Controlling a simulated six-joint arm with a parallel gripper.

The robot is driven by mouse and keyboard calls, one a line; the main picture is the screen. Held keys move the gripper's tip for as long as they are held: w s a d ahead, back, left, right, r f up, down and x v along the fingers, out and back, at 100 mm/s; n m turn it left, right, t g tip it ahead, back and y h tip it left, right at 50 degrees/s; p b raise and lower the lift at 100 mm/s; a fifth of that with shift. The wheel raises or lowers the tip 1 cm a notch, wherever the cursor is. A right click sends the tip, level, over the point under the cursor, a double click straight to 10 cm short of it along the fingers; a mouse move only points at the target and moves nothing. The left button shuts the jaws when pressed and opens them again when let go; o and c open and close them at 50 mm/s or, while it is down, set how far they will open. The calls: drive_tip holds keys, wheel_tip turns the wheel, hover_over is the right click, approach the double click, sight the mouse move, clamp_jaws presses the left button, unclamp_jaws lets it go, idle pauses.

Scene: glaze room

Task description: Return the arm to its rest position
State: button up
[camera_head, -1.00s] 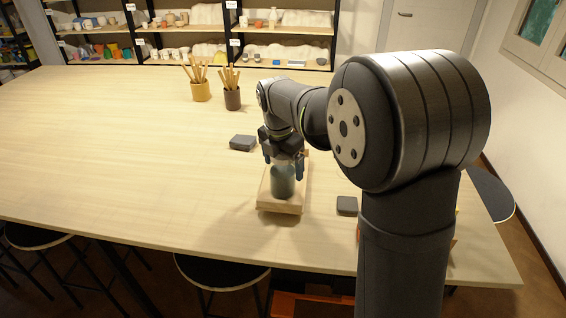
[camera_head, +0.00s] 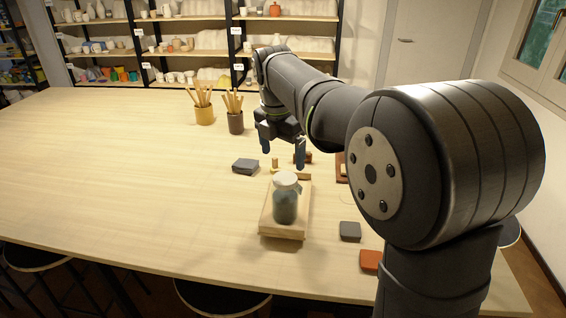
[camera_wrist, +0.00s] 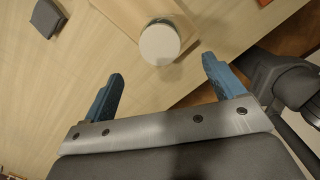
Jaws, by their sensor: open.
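My gripper (camera_head: 282,152) is open and empty, raised above the table behind the jar. Its two blue fingers are spread wide, and they also show in the wrist view (camera_wrist: 163,84). A glass jar (camera_head: 285,203) with a pale lid and dark contents stands upright on a wooden board (camera_head: 270,229). In the wrist view the jar's round lid (camera_wrist: 159,43) lies beyond the fingers, apart from them.
The long wooden table (camera_head: 110,170) is mostly clear on the left. A dark grey block (camera_head: 245,166) lies left of the board and another (camera_head: 350,231) to its right, near a red-orange block (camera_head: 371,260). Yellow (camera_head: 204,115) and brown (camera_head: 236,122) tool cups stand farther back.

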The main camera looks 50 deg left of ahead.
sight(286, 178)
idle(0.4)
drive_tip(key=f, duration=0.4)
drive_tip(key=w+f, duration=0.1)
drive_tip(key=f, duration=0.6)
drive_tip(key=shift+w+a+f, duration=0.15)
drive_tip(key=shift+f, duration=0.2)
drive_tip(key=shift+r, duration=1.8)
drive_tip(key=shift+f, duration=0.15)
